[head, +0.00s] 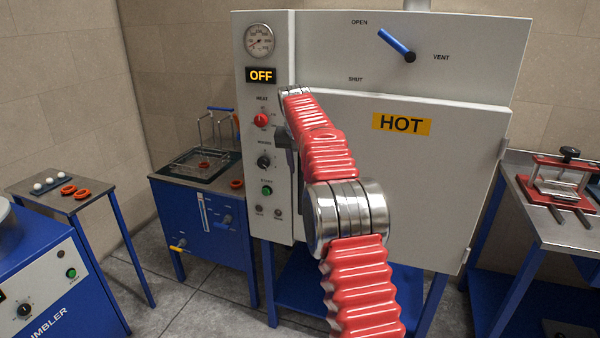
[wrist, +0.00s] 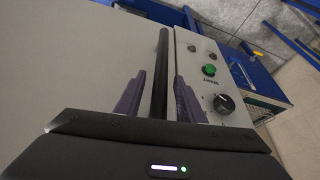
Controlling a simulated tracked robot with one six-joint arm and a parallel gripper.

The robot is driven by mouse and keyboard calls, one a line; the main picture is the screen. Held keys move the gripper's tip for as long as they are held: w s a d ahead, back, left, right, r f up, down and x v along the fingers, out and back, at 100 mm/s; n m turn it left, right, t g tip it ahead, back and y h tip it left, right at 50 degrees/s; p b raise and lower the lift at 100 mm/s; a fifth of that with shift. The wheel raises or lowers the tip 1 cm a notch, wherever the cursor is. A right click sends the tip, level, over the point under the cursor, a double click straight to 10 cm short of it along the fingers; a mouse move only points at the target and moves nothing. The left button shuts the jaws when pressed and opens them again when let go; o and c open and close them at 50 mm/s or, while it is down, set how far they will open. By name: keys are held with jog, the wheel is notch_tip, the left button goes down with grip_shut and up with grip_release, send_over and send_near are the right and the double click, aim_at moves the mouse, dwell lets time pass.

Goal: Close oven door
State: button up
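The oven door (head: 430,180) is the large pale grey panel with the yellow HOT label in the head view. It covers the oven front, close to flush with the control panel; I cannot tell if a small gap remains at its left edge. In the wrist view the door (wrist: 80,70) fills the left side, with a dark bar handle (wrist: 162,60) along its edge. My gripper (wrist: 160,82) is open, its two purplish fingers on either side of the handle, with a gap showing on both sides. In the head view my red-sleeved arm hides the handle and most of the gripper.
The oven control panel (head: 266,150) with knobs and an OFF display is just left of the handle. A lever (head: 396,44) sits above the door. A blue tank with a basket (head: 205,160) stands left; a bench with a red press (head: 560,180) stands right.

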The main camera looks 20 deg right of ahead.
jog(key=v, duration=1)
jog(key=shift+r, duration=0.4)
jog(key=shift+s+a, duration=0.15)
jog(key=s+a+r+n, duration=0.1)
jog(key=s+a, duration=0.2)
jog(key=s, duration=0.4)
jog(key=s+a+r+n+t+y, duration=0.1)
jog(key=s+a, duration=0.3)
jog(key=s, duration=0.3)
jog(key=s+a+r+n, duration=0.1)
jog(key=s+a+r, duration=0.15)
jog(key=s, duration=0.45)
jog(key=s+a+f+n, duration=0.1)
jog(key=s+a+f, duration=0.2)
jog(key=s+f, duration=0.5)
jog(key=s+a+f+n+y, duration=0.1)
jog(key=s+a+f+n, duration=0.1)
jog(key=s+f, duration=0.7)
jog(key=s+a, duration=0.1)
jog(key=s, duration=0.6)
jog(key=shift+s+a+f+t, duration=0.3)
jog(key=shift+s+a+t, duration=0.05)
jog(key=shift+a+t, duration=0.05)
